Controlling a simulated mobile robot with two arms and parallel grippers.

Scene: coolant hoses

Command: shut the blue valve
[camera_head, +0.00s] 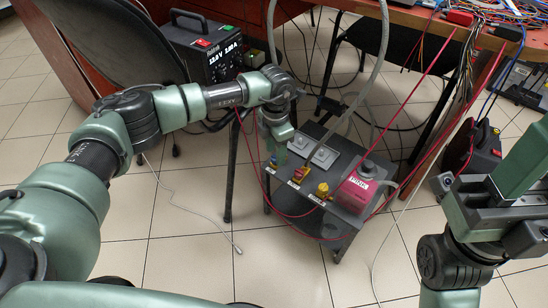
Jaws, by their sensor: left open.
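The blue valve (273,161) is a small handle at the left corner of the dark cart top (340,150), with a white label by it. My left gripper (284,143) points down just above and beside the blue valve. It is open, and no grip on the valve shows. Its fingers are small and partly blurred, so I cannot tell whether they touch the valve.
A red pump box (357,190) sits at the cart's right end. Grey hoses and red cables (412,98) run around the cart. A black power supply (205,50) stands behind my left arm. A cluttered table (420,18) is at the back. Tiled floor in front is mostly free.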

